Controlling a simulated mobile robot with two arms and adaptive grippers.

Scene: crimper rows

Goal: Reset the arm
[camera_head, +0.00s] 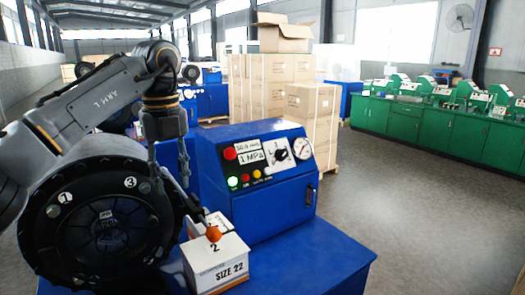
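My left arm (85,98) comes in from the left and bends down at the wrist. My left gripper (171,182) hangs pointing down, beside the right edge of a round black crimper head (108,222) marked 1 and 3. Its two fingers look spread, with nothing visible between them; whether it touches the crimper head is unclear. A blue control box (275,210) with displays reading 50.6 mm and 1 MPa, a dial, a gauge and coloured buttons stands to its right. My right gripper is not in view.
Stacked cartons (270,85) stand behind. Green machine cabinets (435,127) line the right. The grey floor (420,215) between is clear.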

